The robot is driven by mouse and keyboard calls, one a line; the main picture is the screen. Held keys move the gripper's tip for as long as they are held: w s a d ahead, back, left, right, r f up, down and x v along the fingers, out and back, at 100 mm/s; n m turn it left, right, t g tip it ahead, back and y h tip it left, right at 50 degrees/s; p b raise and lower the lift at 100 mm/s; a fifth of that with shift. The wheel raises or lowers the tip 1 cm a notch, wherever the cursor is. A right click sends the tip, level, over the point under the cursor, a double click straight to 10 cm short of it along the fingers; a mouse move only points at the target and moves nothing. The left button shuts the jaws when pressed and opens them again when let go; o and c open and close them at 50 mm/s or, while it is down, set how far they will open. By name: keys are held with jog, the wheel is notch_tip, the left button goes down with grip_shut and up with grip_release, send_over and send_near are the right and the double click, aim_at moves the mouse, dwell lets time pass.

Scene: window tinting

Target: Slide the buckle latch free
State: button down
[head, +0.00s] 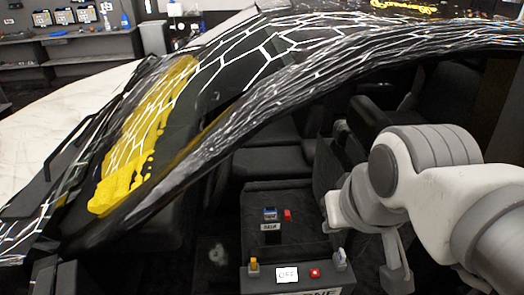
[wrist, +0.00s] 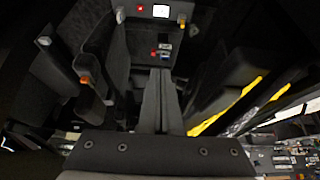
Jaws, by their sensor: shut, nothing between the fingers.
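A dark case (head: 300,282) stands low in the car opening, with a white panel reading OFF (head: 287,274) and a red button (head: 315,272) on its face. A yellow latch-like piece (head: 253,265) is at its left end and a pale one (head: 340,260) at its right end. Which of them is the buckle latch I cannot tell. In the wrist view the yellow piece (wrist: 182,21) and the pale piece (wrist: 119,15) are at the top. My gripper (wrist: 160,72) is shut and empty, apart from the case. In the head view it (head: 398,280) hangs right of the case.
A blue item (head: 270,214) and a red item (head: 287,215) sit on the dark surface behind the case. The patterned car frame (head: 200,150) arches over the opening. Dark seats (head: 270,165) lie beyond. An orange-topped piece (wrist: 85,80) is at left in the wrist view.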

jog(key=w+a+f+n+t+b, duration=0.25)
jog(key=w+f+b, duration=0.25)
jog(key=w+f, duration=0.65)
jog(key=w+a+f+n+t+b, duration=0.1)
jog(key=w+a+f+b, duration=0.3)
jog(key=w+f, duration=0.8)
jog(key=n+t+h+b, duration=0.4)
jog(key=n+b, duration=0.2)
jog(key=b, duration=0.3)
send_near(281, 216)
notch_tip(281, 216, up, 3)
jog(key=s, duration=0.3)
jog(key=f+n+t+b, duration=0.1)
jog(key=n, duration=0.1)
jog(key=f+n+t+b, duration=0.1)
jog(key=f+t, duration=0.1)
jog(key=s+f+n+t, duration=0.1)
jog(key=f+n, duration=0.1)
jog(key=shift+a+f+n+b, duration=0.1)
jog(key=shift+a+n+b, duration=0.25)
jog(key=shift+b, duration=0.05)
jog(key=shift+w, duration=0.15)
jog(key=b+x, duration=0.2)
jog(key=x, duration=0.8)
jog(key=shift+r, duration=0.2)
